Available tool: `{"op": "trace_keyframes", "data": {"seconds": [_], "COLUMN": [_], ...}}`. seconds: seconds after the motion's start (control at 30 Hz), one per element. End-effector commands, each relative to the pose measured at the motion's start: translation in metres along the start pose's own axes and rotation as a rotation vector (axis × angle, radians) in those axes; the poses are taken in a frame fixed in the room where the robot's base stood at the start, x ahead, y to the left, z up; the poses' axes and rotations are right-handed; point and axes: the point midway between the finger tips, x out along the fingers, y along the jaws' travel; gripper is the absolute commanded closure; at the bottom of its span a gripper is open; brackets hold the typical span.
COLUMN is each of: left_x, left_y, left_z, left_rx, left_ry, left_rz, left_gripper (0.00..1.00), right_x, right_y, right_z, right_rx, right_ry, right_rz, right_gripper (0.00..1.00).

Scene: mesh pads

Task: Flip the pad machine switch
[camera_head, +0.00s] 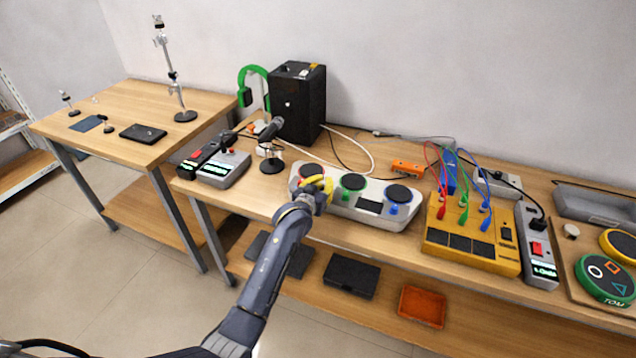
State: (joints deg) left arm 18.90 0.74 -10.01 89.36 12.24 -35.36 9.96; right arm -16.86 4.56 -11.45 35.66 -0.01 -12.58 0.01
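A pale grey unit (335,207) with three round dark pads, ringed red, green and blue, stands near the table's front edge. A yellow box (470,252) with dark square pads and coloured cables stands to its right and has a small black part (506,232) like a switch. I cannot tell which of the two is the pad machine. My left gripper (323,188), with yellow fingers, is at the left end of the grey unit, beside the red-ringed pad and partly covering it. Contact and finger opening are unclear. My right gripper is out of view.
A grey box (225,170) with a red switch stands left, before a black speaker (298,103) and a small microphone (271,150). A grey strip (537,255) with a red switch is right of the yellow box. An orange tray (422,307) lies on the lower shelf.

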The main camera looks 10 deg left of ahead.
Motion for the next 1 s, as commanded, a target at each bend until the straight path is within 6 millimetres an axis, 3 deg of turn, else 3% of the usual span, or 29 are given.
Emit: {"op": "trace_keyframes", "data": {"seconds": [0.37, 0.67, 1.0], "left_x": [0.002, 0.002, -0.053], "left_y": [0.0, 0.009, 0.009], "left_z": [-0.001, -0.039, -0.047], "left_rx": [0.0, 0.001, 0.002], "left_ry": [0.0, 0.004, -0.001], "left_rz": [0.0, 0.012, 0.012], "left_gripper": [1.0, 1.0, 1.0], "right_x": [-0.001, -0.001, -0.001], "right_y": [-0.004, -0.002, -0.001], "right_z": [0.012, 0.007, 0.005], "right_rx": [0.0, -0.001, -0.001], "right_ry": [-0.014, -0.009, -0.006], "right_rz": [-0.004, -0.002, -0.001], "right_gripper": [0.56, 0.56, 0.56]}}
